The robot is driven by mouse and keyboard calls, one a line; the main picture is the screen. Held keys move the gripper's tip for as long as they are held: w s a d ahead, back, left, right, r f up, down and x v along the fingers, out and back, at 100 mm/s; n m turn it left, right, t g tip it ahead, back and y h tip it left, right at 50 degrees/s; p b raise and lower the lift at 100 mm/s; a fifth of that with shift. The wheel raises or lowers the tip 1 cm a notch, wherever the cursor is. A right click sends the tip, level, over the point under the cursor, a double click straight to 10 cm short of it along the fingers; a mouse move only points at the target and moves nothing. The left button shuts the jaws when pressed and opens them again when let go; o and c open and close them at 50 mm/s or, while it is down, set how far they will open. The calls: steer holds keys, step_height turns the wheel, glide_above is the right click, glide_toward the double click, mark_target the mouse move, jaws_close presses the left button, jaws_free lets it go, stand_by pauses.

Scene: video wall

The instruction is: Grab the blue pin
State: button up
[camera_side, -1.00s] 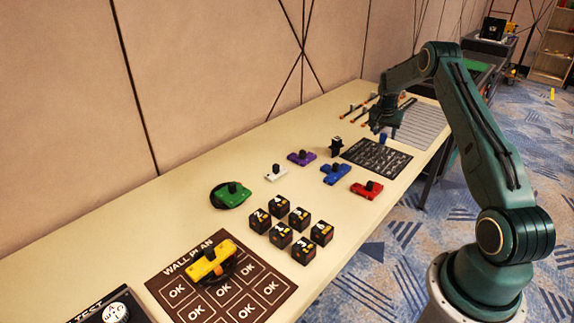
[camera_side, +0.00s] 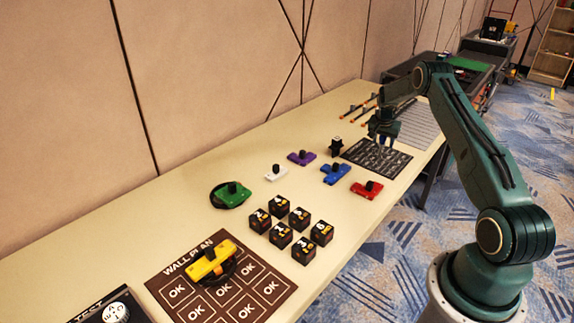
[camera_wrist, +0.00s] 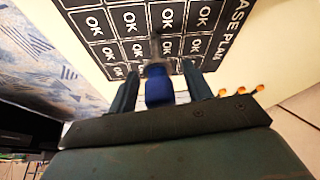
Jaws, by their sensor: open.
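The blue pin (camera_wrist: 159,91) shows in the wrist view as a short blue cylinder with a grey end and a dark shaft. My gripper (camera_wrist: 161,70) is open, with one dark finger on each side of the pin and gaps between. In the side view my gripper (camera_side: 383,139) is low over the far end of the black OK-marked mat (camera_side: 378,160), and the pin is mostly hidden by it. The same mat fills the top of the wrist view (camera_wrist: 112,50).
Blue (camera_side: 335,174), red (camera_side: 366,190), purple (camera_side: 301,158), white (camera_side: 276,173) and green (camera_side: 232,195) parts lie on the table. A small black object (camera_side: 336,147) stands beside the mat. Several black cubes (camera_side: 281,235) and a brown mat (camera_side: 165,283) are nearer. Thin rods lie beyond.

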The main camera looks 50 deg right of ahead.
steer(key=c, duration=1)
steer(key=shift+r, duration=0.2)
step_height(320, 180, up, 20)
steer(key=shift+f, duration=0.1)
stand_by(0.6)
